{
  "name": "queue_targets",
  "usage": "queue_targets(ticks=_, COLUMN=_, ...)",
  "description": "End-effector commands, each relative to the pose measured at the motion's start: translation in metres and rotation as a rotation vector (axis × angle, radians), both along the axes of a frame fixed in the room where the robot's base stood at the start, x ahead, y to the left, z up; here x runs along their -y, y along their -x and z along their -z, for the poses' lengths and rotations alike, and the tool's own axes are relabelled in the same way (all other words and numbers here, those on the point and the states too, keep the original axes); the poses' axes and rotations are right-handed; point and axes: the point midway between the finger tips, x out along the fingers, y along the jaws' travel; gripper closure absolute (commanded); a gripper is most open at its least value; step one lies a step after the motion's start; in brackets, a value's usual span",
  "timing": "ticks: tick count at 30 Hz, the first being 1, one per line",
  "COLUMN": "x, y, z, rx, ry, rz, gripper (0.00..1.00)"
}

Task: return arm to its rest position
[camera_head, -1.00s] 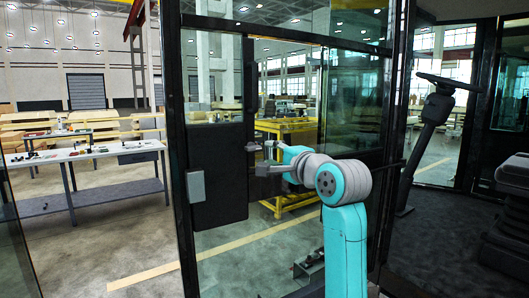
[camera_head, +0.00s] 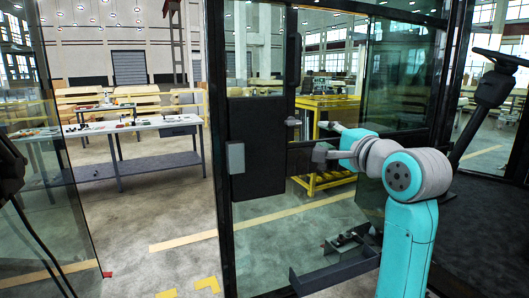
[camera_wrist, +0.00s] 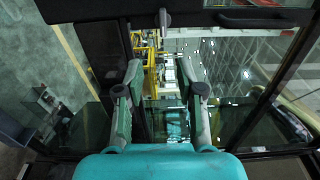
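My teal and grey arm reaches up at the right of the head view, its forearm pointing left. My gripper (camera_head: 326,141) is in front of the cab's glass door, right of the black door panel (camera_head: 256,148). In the wrist view my gripper (camera_wrist: 160,75) has its two fingers well apart, with nothing between them but the view through glass. I cannot tell how close the fingertips are to the glass.
A grey latch box (camera_head: 235,157) sits on the door frame. A steering column (camera_head: 482,108) and dark cab floor are at the right. Another glass panel (camera_head: 75,190) stands at the left. Beyond are a workbench (camera_head: 130,128), a yellow table (camera_head: 330,105) and open concrete floor.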

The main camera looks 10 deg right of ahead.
Motion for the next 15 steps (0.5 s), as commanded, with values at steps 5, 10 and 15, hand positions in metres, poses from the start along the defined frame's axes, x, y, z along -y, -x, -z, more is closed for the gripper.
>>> queue_targets(ticks=5, x=-0.001, y=-0.003, z=0.050, rx=-0.008, ry=0.036, rz=0.014, gripper=0.62)
queue_targets(ticks=10, x=-0.002, y=0.000, z=0.119, rx=-0.008, ry=0.102, rz=0.039, gripper=0.62)
queue_targets(ticks=15, x=-0.004, y=0.013, z=0.186, rx=-0.011, ry=0.179, rz=0.064, gripper=0.62)
